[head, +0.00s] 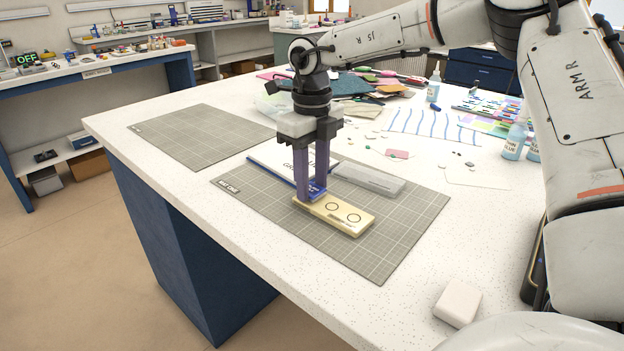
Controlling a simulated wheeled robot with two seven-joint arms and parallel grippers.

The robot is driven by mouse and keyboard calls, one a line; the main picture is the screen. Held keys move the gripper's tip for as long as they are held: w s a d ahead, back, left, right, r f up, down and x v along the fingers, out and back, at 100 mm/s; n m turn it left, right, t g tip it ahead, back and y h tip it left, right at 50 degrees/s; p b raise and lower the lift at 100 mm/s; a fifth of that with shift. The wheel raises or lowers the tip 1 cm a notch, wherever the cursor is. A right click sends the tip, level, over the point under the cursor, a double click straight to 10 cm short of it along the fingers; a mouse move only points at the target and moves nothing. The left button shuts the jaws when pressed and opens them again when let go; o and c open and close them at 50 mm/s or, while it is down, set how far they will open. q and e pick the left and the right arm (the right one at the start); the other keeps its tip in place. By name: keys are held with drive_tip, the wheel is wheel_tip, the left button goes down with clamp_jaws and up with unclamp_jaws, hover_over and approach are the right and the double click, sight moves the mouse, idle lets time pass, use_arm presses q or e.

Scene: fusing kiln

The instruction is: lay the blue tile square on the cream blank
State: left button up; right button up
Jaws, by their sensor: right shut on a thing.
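The cream blank (345,217) lies on the near grid mat (384,262), with two dark rings on its top face. My right gripper (311,192) points straight down over the blank's far left end. It is shut on the blue tile (317,190), a small part of which shows between the purple fingers. The fingers hide most of the tile, and I cannot tell whether it touches the blank or is just above it. My left gripper is not in view.
A blue-edged white board (268,171) and a grey block (368,180) lie just behind the blank. A white block (457,303) sits at the table's near right. A second grid mat (200,137) at the far left is empty. Bottles (515,140) and loose pieces crowd the right side.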

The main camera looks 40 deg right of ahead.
sight(312, 189)
drive_tip(key=shift+f, duration=0.15)
drive_tip(key=o, duration=1.1)
drive_tip(key=shift+c, duration=0.2)
wheel_tip(312, 189, up, 12)
drive_tip(key=shift+r+p, duration=0.25)
drive_tip(key=shift+p, duration=0.1)
drive_tip(key=shift+f, duration=0.15)
